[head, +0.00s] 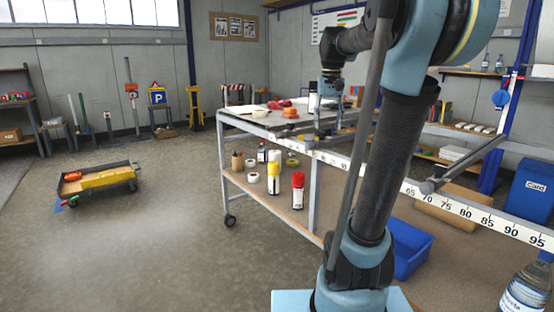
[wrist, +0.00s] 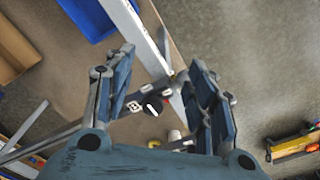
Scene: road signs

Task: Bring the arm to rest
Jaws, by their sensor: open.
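My arm rises in front of the head camera, bends over at the top and reaches out to my gripper near the workbench (head: 248,122). In the wrist view my gripper (wrist: 162,82) has its two blue-grey fingers wide apart. Nothing is held between them. The bench's pale edge rail and the floor show beyond the fingers. In the head view the gripper is small, and its fingertips are hard to separate from the bench behind.
On the bench's lower shelf stand a red spray can (head: 298,190), a yellow can (head: 273,178) and tape rolls. A low cart (head: 97,180) stands on open floor at left. A blue bin (head: 412,255) is below right; a bottle (head: 527,285) is near the right corner.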

